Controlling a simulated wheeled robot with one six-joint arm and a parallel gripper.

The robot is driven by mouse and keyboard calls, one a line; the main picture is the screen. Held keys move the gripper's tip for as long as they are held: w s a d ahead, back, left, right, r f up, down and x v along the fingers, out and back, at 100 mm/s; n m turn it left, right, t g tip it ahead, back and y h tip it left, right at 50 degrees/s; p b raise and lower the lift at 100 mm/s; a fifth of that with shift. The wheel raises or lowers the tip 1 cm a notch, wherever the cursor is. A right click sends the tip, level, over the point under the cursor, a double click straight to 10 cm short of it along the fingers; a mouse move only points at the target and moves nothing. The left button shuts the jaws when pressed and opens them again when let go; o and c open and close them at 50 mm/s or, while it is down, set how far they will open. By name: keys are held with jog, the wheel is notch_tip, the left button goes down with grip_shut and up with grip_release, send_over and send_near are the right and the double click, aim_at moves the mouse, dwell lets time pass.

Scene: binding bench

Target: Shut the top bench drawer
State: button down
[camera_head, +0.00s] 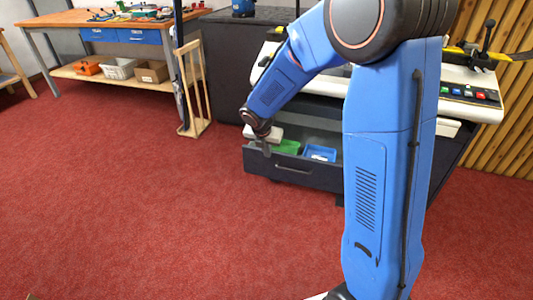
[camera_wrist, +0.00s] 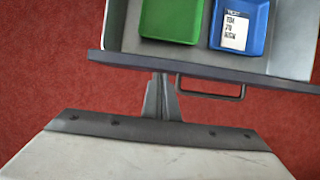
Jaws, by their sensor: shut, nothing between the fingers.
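The dark bench drawer (camera_head: 262,171) stands pulled out below the white-topped machine bench in the head view. Its dark front, seen from above in the wrist view (camera_wrist: 125,63), has a bar handle (camera_wrist: 212,95). Inside lie a green tray (camera_head: 287,146) and a blue tray (camera_head: 320,153), also in the wrist view, the green (camera_wrist: 172,20) left of the labelled blue (camera_wrist: 240,28). My gripper (camera_head: 266,152) is shut and empty at the outer side of the drawer front. In the wrist view its fingertips (camera_wrist: 159,78) are left of the handle; I cannot tell whether they touch the front.
A wooden workbench (camera_head: 65,20) with two shut blue drawers (camera_head: 118,35) stands at the back left. A wooden frame (camera_head: 193,90) leans near the dark cabinet (camera_head: 225,60). Red carpet (camera_head: 130,210) is clear in front. My arm hides part of the machine bench and drawer.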

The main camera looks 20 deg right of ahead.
jog(key=w+d, duration=0.8)
jog(key=w, duration=0.3)
jog(key=w+d, duration=0.8)
jog(key=w, duration=0.4)
jog(key=shift+w, duration=0.3)
